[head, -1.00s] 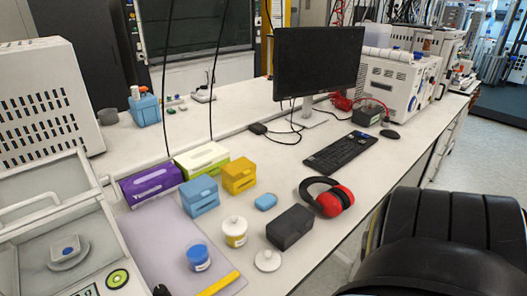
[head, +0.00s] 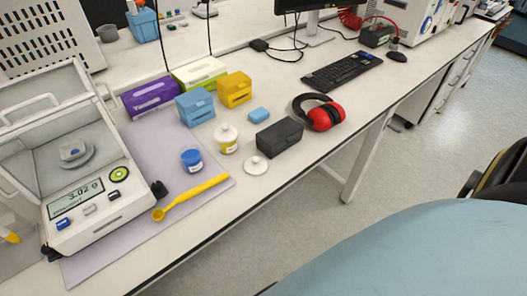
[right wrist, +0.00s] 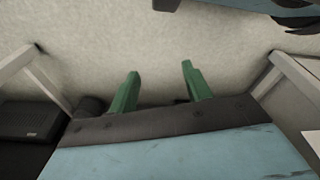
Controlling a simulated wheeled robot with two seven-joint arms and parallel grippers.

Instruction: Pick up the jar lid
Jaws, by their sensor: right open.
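A white round jar lid with a small knob (head: 255,165) lies flat on the bench near its front edge, just in front of a black box. A white jar with a yellow label (head: 227,138) stands behind it to the left, with a white top on it. A smaller jar with a blue lid (head: 192,160) stands to its left. In the right wrist view my right gripper (right wrist: 158,82) has its two green fingers apart with nothing between them, over the pale floor and away from the lid. Neither gripper shows in the head view.
The black box (head: 279,137) and red ear defenders (head: 325,116) lie right of the lid. A yellow spoon (head: 190,196) lies left of it. A balance (head: 85,200) reading 3.02 g stands at far left. Blue and yellow boxes stand behind. The bench's front edge is close to the lid.

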